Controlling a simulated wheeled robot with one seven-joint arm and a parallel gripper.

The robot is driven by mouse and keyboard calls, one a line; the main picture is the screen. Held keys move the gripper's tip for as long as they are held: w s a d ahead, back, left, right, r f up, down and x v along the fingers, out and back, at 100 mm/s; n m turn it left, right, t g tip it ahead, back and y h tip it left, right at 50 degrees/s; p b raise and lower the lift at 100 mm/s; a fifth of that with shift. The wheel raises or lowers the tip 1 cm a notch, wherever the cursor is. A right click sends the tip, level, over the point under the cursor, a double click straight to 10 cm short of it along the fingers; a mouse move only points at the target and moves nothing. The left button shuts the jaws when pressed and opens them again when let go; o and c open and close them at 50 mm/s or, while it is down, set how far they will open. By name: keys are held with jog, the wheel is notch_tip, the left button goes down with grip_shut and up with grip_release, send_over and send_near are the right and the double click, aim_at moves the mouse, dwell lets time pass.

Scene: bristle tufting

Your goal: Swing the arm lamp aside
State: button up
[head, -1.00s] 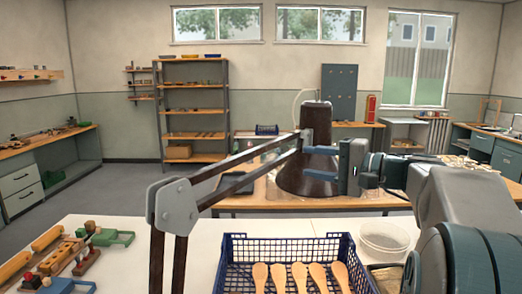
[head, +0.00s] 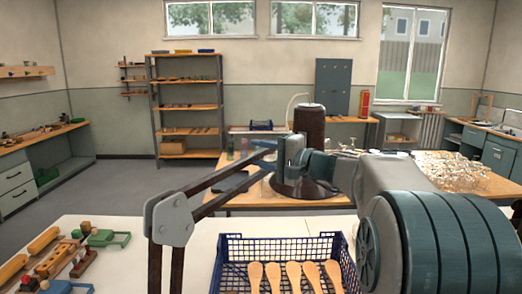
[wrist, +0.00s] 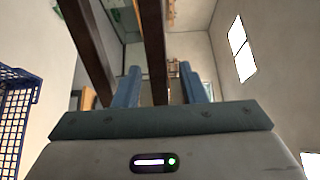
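The arm lamp has a dark brown shade (head: 311,122), two-bar brown arms and a grey elbow joint (head: 170,219) in the head view. Its upper arm runs from the elbow up to the right toward the shade. My gripper (head: 256,157) is at this upper arm, left of the shade, and hides part of both. In the wrist view, my gripper (wrist: 160,68) has its two blue fingers apart, with one dark lamp bar (wrist: 153,45) passing between them and visible gaps beside it. A second bar (wrist: 86,40) lies left of the fingers.
Below the lamp arm, a blue mesh crate (head: 280,241) with several wooden brush bodies stands on the white table (head: 130,228). Wooden parts and a green fixture (head: 108,238) lie at left. A wooden table (head: 240,200) with clear glassy items stands behind.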

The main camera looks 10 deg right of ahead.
jog(key=shift+w+a, duration=0.1)
jog(key=shift+a, duration=0.05)
grip_shut()
jog(key=w+a+n+g+y+p, duration=0.2)
jog(key=w+a+n+g+p, duration=0.1)
jog(key=a, duration=0.9)
jog(key=w+a+n+g+y+p, duration=0.3)
jog(key=w+a+g, duration=0.4)
jog(key=a, duration=0.5)
jog(key=shift+w+n+g+p, duration=0.4)
jog(key=shift+w+n+p, duration=0.1)
jog(key=shift+n+p, duration=0.35)
grip_release()
